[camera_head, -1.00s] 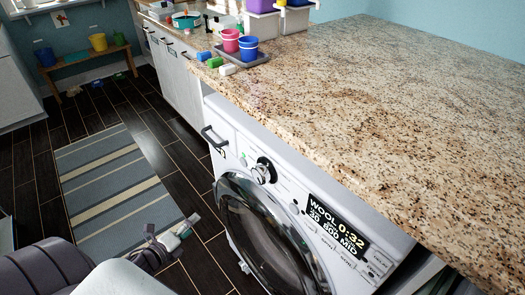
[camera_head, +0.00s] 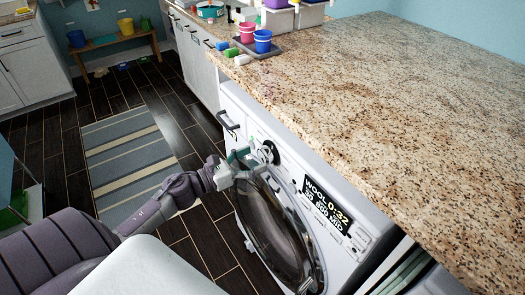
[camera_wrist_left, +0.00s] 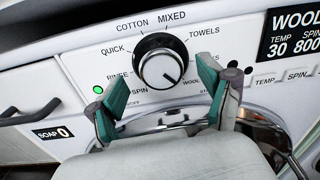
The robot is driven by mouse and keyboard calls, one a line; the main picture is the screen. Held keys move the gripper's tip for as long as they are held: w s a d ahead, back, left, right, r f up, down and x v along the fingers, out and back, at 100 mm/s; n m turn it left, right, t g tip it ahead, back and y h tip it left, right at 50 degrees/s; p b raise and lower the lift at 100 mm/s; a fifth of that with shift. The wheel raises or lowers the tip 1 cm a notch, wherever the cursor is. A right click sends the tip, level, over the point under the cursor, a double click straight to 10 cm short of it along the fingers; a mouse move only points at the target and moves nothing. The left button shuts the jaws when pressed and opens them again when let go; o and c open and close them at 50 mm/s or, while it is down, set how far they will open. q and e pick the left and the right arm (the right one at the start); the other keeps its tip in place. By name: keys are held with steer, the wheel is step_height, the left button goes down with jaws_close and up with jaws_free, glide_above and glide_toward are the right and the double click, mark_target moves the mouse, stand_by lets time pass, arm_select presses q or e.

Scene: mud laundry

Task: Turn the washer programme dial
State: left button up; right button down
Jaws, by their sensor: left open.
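The washer (camera_head: 300,165) stands under the counter. Its programme dial (camera_head: 268,152) is a silver knob with a black ring. In the left wrist view the dial (camera_wrist_left: 160,66) is ringed by names such as Quick, Cotton, Mixed and Towels, and its dark mark points lower right, toward Wool. The display (camera_head: 328,208) reads WOOL 0:32, 30, 800, MID. My left gripper (camera_head: 240,157) is open at the dial. In the wrist view its teal fingertips (camera_wrist_left: 165,86) stand apart, one on each side of the dial's lower part, with no clear contact. My right gripper is not in view.
The round washer door (camera_head: 275,225) is just below my left gripper. The soap drawer (camera_wrist_left: 52,132) lies left of the dial. The granite counter (camera_head: 400,100) overhangs the washer's front, with a tray of cups (camera_head: 262,50) at its far end. A striped rug (camera_head: 130,165) lies on the floor.

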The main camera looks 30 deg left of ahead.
mark_target(261, 156)
arm_select(q)
steer(key=shift+p+x, duration=0.3)
steer(key=shift+x, duration=1.4)
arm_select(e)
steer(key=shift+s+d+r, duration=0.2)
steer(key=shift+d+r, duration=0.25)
arm_select(q)
steer(key=shift+s, duration=0.1)
steer(key=c, duration=1.2)
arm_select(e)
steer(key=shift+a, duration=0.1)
arm_select(q)
steer(key=shift+n, duration=0.4)
